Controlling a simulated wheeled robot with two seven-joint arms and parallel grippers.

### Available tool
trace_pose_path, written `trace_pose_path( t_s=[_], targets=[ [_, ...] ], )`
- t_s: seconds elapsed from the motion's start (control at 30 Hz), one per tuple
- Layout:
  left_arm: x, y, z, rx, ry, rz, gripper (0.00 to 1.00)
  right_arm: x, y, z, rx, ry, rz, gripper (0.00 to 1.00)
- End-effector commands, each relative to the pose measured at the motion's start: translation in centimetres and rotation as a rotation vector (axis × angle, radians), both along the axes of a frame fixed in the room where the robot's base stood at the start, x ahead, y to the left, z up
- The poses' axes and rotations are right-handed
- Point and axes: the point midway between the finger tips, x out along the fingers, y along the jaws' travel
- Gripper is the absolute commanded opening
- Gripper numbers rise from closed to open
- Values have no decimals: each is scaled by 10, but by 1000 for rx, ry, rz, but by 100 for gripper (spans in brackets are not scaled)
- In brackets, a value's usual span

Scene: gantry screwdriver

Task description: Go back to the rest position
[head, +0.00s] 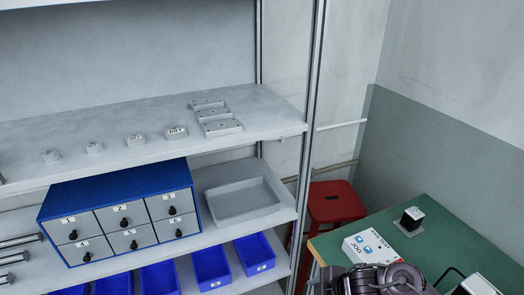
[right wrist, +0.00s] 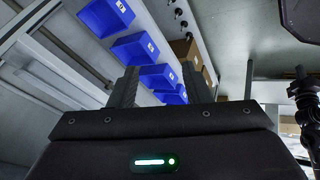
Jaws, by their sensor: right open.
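My right gripper (right wrist: 160,84) shows in the right wrist view with its two dark fingers apart and nothing between them. Blue bins and a metal frame show beyond the fingers, and the picture is tilted. In the head view, dark rounded parts at the bottom edge, over the green table (head: 460,240), look like my right arm; its fingertips cannot be made out there. My left gripper does not show in either view.
A shelf rack holds a blue cabinet (head: 118,183) with numbered drawers, a grey tray (head: 242,200) and blue bins (head: 211,267). Small labelled parts and a metal block (head: 216,117) lie on the upper shelf. A red stool (head: 335,203) stands between rack and table. A box (head: 369,249) lies on the table.

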Motion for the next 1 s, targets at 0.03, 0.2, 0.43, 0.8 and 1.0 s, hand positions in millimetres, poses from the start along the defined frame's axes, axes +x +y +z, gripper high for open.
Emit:
trace_pose_path(
  t_s=[0.03, 0.2, 0.43, 0.8, 1.0],
  targets=[
    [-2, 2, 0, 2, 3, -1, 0, -9, 25, 6, 39, -28, -64, 44],
    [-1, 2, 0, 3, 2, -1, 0, -31, 41, 45, 128, -50, -451, 44],
    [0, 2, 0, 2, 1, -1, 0, -74, 2, 66, 163, 81, -863, 44],
    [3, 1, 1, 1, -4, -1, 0, -152, -48, 77, 169, 335, -1283, 44],
    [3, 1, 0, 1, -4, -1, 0, -159, -54, 51, 155, 391, -1344, 44]
  ],
)
